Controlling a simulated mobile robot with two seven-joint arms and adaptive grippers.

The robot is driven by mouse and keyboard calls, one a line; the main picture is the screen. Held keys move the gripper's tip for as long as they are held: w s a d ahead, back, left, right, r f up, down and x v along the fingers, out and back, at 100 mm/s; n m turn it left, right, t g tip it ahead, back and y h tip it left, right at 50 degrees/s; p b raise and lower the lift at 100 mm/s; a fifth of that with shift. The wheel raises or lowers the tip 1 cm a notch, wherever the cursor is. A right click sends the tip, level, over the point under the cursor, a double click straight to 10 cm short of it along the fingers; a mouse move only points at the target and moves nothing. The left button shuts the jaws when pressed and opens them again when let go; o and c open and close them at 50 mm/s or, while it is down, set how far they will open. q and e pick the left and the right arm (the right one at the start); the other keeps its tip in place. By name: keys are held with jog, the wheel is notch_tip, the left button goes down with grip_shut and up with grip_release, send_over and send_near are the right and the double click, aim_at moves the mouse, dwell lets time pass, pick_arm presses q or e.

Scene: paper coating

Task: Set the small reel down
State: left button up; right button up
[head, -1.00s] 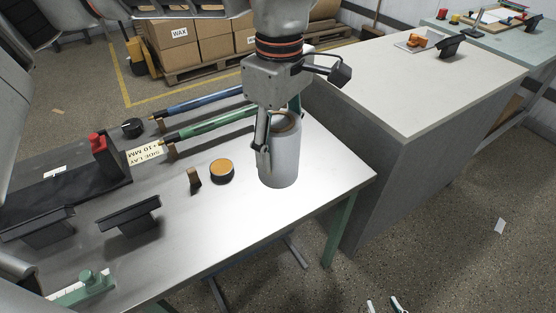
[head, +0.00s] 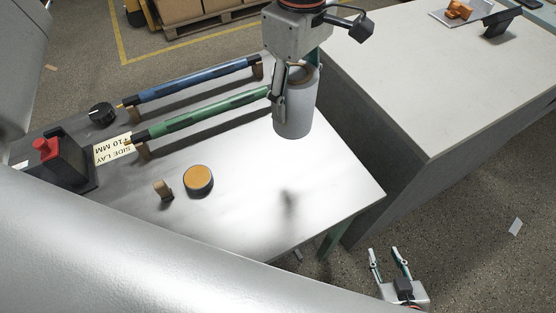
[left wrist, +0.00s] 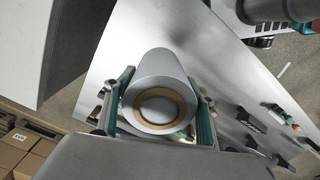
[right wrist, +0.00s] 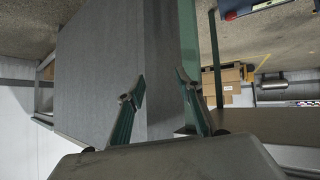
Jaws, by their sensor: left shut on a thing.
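The small reel (head: 294,110) is a pale grey roll with a brown core ring. My left gripper (head: 295,85) is shut on its upper part and holds it upright at the table's far right side. In the left wrist view the reel (left wrist: 160,66) sits between both fingers, its core end facing the camera. A gap under the reel is hard to judge, but a dark smudge lies on the table well in front of it. My right gripper (head: 390,264) is open and empty, low beyond the table's near right corner; its spread fingers also show in the right wrist view (right wrist: 161,82).
The metal table (head: 240,215) is clear at its front right. A green roller (head: 205,117) and a blue roller (head: 195,80) rest left of the reel. A grey counter (head: 430,80) adjoins on the right.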

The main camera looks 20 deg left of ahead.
pick_arm(q)
notch_tip(320, 180, down, 17)
jog(key=shift+f+b, duration=0.1)
jog(key=shift+b, duration=0.55)
jog(key=shift+f, duration=0.15)
jog(key=o, duration=1.3)
notch_tip(320, 180, up, 12)
jog(key=shift+r+p, duration=0.2)
jog(key=shift+p, duration=0.25)
jog(key=shift+s, duration=0.1)
